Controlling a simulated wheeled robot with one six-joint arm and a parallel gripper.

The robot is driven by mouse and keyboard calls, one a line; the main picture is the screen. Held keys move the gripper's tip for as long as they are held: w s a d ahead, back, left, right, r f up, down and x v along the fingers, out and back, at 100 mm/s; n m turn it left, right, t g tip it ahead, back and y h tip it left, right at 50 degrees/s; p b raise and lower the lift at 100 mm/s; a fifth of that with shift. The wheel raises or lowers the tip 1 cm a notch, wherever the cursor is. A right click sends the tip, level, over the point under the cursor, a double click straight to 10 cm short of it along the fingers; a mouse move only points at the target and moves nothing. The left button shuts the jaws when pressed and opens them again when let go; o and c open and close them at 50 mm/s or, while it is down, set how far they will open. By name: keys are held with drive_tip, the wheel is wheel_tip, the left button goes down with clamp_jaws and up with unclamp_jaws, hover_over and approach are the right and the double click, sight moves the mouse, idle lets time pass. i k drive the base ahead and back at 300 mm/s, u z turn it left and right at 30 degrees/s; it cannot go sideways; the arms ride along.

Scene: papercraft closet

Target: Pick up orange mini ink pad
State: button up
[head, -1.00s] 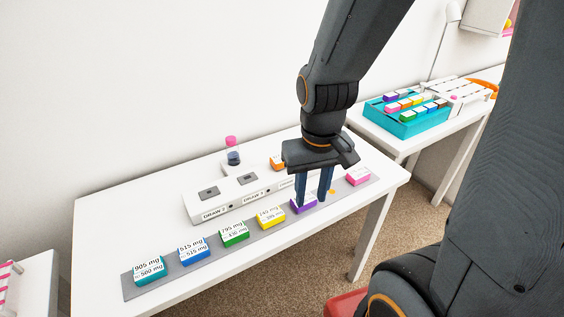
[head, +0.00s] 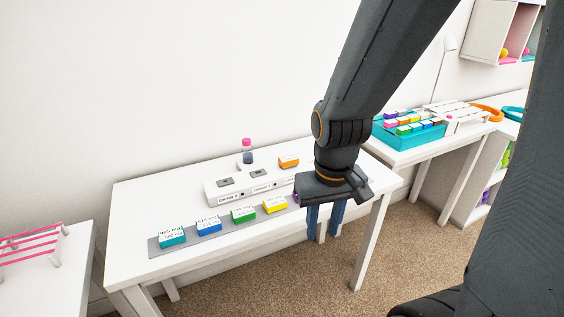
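The orange mini ink pad (head: 289,160) is a small orange block with a white label on top. It sits behind the white drain unit, toward the back of the white table, near the wall. My gripper (head: 325,224) points down in front of the table's right part, nearer to me than the orange pad. Its two blue fingers are apart, with nothing visible between them. The gripper and wrist hide the right end of the drain unit and part of the pad row.
A grey strip (head: 190,236) holds teal (head: 171,240), blue (head: 208,227), green (head: 243,216) and yellow (head: 275,205) pads. A purple pad (head: 296,199) is mostly hidden. A pink-capped bottle (head: 247,151) stands behind the drain unit (head: 215,198). A teal tray (head: 415,144) of pads sits on the right table.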

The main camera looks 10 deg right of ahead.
sight(284, 161)
drive_tip(key=u, duration=0.1)
drive_tip(key=i, duration=1.05)
drive_tip(key=z, duration=0.3)
